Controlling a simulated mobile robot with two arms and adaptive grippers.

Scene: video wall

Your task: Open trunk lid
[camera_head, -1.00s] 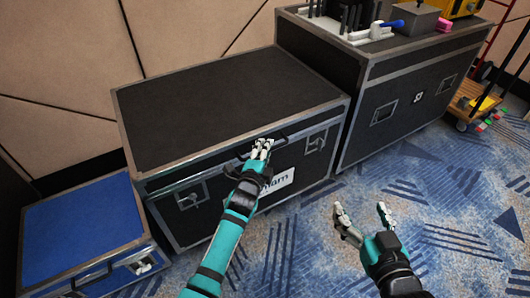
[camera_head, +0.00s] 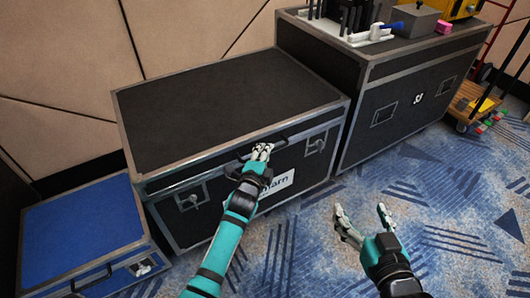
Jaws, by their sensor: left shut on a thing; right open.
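The trunk (camera_head: 185,232) is a large black case with metal edges, standing on the carpet in the middle left. Its flat black lid (camera_head: 225,105) lies down on the body. Two latches (camera_head: 190,201) show on its front, one at each side. My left gripper (camera_head: 262,150) is at the middle of the lid's front edge, shut on the dark lid handle (camera_head: 281,136), which it partly hides. My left arm covers part of the white label on the front. My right gripper (camera_head: 362,212) is open and empty above the carpet, right of the trunk.
A taller black case (camera_head: 405,98) with tools and a grey box on top stands close at the right. A blue case (camera_head: 75,235) stands at the left. A panelled wall is behind. A cart (camera_head: 480,110) is far right. Carpet in front is clear.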

